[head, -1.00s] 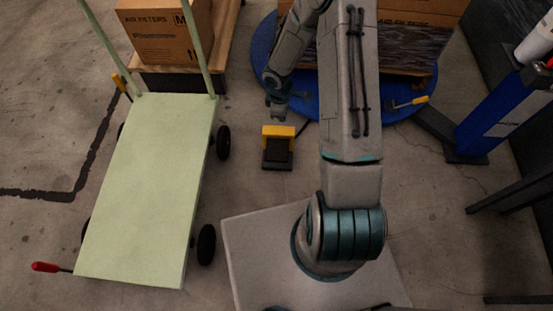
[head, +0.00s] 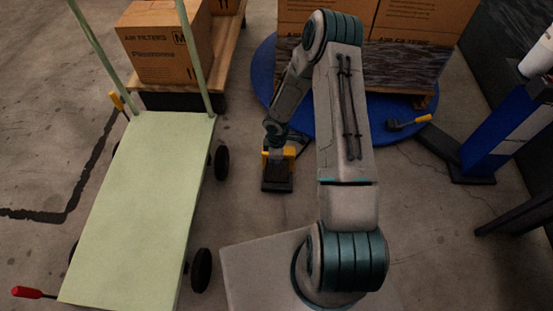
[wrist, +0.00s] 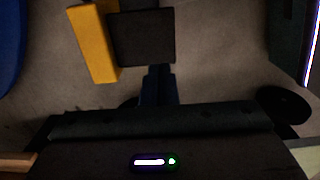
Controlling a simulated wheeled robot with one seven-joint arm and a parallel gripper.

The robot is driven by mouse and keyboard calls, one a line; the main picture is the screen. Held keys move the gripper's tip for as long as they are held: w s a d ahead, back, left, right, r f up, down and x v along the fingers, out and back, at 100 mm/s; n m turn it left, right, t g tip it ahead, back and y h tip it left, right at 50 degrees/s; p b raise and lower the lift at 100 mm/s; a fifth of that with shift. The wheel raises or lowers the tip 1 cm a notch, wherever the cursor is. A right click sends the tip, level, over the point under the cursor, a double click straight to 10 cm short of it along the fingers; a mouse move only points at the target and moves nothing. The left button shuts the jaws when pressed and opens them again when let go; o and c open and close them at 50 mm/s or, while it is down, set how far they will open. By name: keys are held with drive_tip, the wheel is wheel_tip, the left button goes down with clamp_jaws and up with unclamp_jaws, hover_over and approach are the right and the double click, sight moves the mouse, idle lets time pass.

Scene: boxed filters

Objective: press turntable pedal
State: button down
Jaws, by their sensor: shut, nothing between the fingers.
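The turntable pedal (head: 277,182) is a small black pad with a yellow guard, on the floor in front of the blue turntable (head: 262,85). In the wrist view the black pad (wrist: 145,40) and the yellow guard (wrist: 92,42) fill the upper left middle. My gripper (head: 276,150) points down at the pedal's far side and overlaps the yellow guard in the head view. In the wrist view its shut, empty fingers (wrist: 157,78) sit just below the pad's edge. I cannot tell whether they touch the pedal.
A pale green cart (head: 150,200) with black wheels stands to the left. Boxed air filters (head: 165,50) sit on a pallet behind it, and more boxes (head: 425,20) stand on the turntable. A blue post (head: 505,125) stands at the right. Bare floor surrounds the pedal.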

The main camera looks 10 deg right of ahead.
sight(277, 176)
wheel_tip(277, 176, down, 11)
drive_tip(key=b, duration=0.4)
drive_tip(key=shift+r, duration=0.2)
drive_tip(key=shift+d, duration=0.1)
